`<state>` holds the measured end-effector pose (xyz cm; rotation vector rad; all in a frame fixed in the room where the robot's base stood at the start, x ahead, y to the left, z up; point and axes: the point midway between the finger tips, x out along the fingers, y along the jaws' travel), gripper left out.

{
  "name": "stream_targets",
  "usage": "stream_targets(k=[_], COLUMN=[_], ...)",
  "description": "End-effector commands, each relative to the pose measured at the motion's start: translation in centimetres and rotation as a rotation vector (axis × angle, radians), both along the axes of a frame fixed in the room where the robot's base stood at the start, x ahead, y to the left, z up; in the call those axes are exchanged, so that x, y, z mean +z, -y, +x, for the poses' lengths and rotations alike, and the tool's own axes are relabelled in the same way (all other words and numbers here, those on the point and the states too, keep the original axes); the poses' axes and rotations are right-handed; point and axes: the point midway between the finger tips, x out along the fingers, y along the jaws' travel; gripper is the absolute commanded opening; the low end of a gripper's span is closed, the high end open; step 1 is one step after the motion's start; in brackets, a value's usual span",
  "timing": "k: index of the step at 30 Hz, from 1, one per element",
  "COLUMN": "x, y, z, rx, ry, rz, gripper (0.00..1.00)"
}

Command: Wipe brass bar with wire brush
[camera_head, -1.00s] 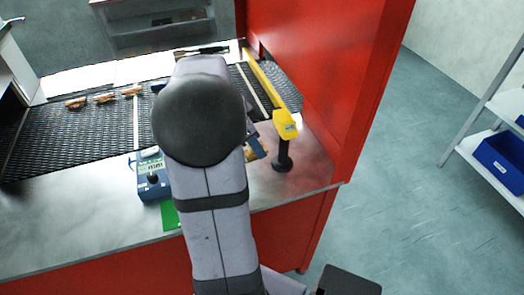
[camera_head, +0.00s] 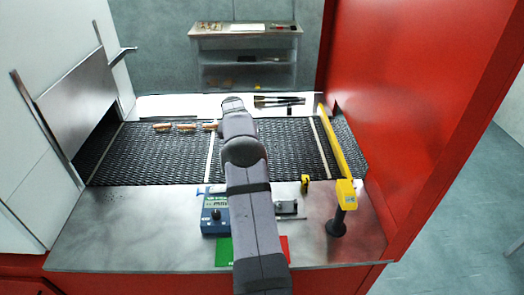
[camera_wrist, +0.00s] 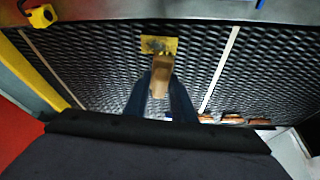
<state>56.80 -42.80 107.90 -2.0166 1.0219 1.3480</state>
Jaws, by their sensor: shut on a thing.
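In the wrist view my gripper (camera_wrist: 161,98) is shut on a wooden block-like handle, which looks like the wire brush (camera_wrist: 161,72). In the head view my arm hides gripper, brush and bar.
Three brown pieces (camera_head: 186,127) lie on the mesh belt (camera_head: 280,150) at left. A yellow rail (camera_head: 340,150) edges the belt at right. In front stand a blue meter (camera_head: 215,217), a yellow-headed device on a black stand (camera_head: 345,193) and a small yellow item (camera_head: 305,183). Dark brushes (camera_head: 280,101) lie behind.

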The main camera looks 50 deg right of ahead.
Motion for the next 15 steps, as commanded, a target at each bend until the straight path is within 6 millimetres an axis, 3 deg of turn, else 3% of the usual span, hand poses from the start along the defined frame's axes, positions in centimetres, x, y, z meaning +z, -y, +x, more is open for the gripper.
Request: stream_targets(k=[6,15], x=[-0.3,-0.6], y=[-0.9,-1.2], z=[2.7,3.5], rx=[0.119,0.157], ry=[0.001,0.0], rz=[-0.002,-0.001], gripper=[0.05,0.05])
